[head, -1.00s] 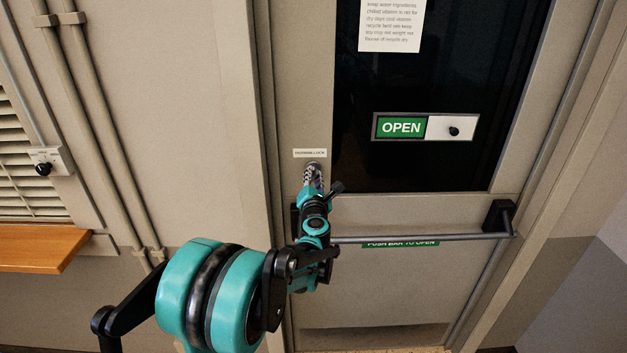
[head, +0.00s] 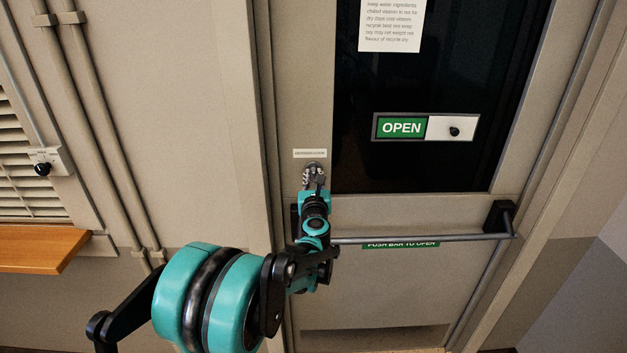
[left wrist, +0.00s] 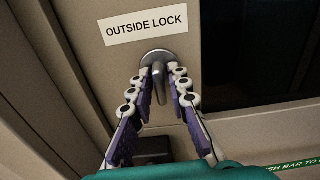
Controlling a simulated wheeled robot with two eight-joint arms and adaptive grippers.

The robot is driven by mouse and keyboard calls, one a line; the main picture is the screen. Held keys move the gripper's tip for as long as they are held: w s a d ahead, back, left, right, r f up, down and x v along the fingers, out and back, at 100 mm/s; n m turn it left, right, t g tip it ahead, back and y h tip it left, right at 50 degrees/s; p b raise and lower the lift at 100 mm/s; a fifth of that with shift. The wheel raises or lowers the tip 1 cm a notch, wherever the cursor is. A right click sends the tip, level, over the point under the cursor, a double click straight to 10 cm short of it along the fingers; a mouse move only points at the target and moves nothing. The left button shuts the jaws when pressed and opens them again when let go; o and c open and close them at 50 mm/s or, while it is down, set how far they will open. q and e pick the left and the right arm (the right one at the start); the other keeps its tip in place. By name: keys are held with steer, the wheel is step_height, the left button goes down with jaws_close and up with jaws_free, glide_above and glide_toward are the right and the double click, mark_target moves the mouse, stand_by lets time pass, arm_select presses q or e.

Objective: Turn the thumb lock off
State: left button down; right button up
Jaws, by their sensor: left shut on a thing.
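The lock has a round metal plate (head: 314,166) on the door frame, left of the dark glass. In the left wrist view its small metal thumb lever (left wrist: 158,86) points down. A white label (left wrist: 146,25) above it reads "OUTSIDE LOCK". My left gripper (head: 313,178) is at the lock, below the label. In the left wrist view its two purple-padded fingers (left wrist: 160,95) stand on either side of the lever and are shut on it. In the head view the fingers partly hide the lever. My right gripper is not in view.
A horizontal push bar (head: 420,237) crosses the door just right of my left wrist. An OPEN sign (head: 401,127) with a black knob (head: 454,131) is on the glass. A wooden ledge (head: 40,249) and pipes (head: 100,140) are on the left wall.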

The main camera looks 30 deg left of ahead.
arm_select(q)
steer(key=c, duration=1.6)
jaws_free()
steer(key=shift+c, duration=0.2)
steer(key=v, duration=0.9)
steer(key=shift+p, duration=0.35)
